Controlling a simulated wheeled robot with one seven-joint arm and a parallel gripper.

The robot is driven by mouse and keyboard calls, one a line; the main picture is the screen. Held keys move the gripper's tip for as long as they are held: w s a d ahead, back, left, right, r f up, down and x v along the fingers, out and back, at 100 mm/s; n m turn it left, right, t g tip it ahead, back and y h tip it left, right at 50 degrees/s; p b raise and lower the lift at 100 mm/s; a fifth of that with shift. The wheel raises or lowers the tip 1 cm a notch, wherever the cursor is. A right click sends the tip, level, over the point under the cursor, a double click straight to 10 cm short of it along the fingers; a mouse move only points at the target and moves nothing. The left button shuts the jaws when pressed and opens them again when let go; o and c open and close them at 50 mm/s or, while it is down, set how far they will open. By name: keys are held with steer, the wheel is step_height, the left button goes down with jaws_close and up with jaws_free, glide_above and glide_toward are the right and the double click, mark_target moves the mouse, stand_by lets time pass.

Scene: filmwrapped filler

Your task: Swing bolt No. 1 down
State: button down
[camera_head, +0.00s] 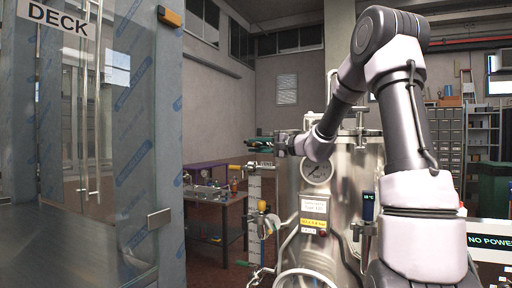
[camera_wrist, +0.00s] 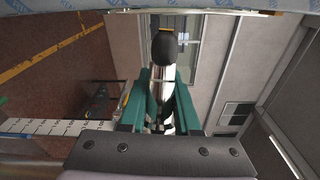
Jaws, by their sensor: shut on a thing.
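My gripper (camera_head: 262,144) is at the upper left side of the steel vessel (camera_head: 345,195), with my arm reaching across above the vessel. In the wrist view its two teal fingers (camera_wrist: 162,88) are shut on a bolt (camera_wrist: 158,74) with a shiny metal shank. A dark rounded knob (camera_wrist: 165,46) stands beyond the fingertips at the bolt's end. No number shows on it, so I cannot tell which bolt it is. The lower end of the shank is hidden between the fingers. In the head view the held bolt is too small to make out.
A film-wrapped glass cabinet (camera_head: 130,130) fills the left. A low table (camera_head: 212,210) stands behind. Open air lies between cabinet and vessel.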

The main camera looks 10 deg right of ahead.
stand_by(0.6)
steer(key=shift+d+r+m, duration=0.1)
steer(key=shift+r+m, duration=0.4)
steer(key=c, duration=0.6)
jaws_free()
steer(key=v, duration=1)
steer(key=shift+s+d+f, duration=0.3)
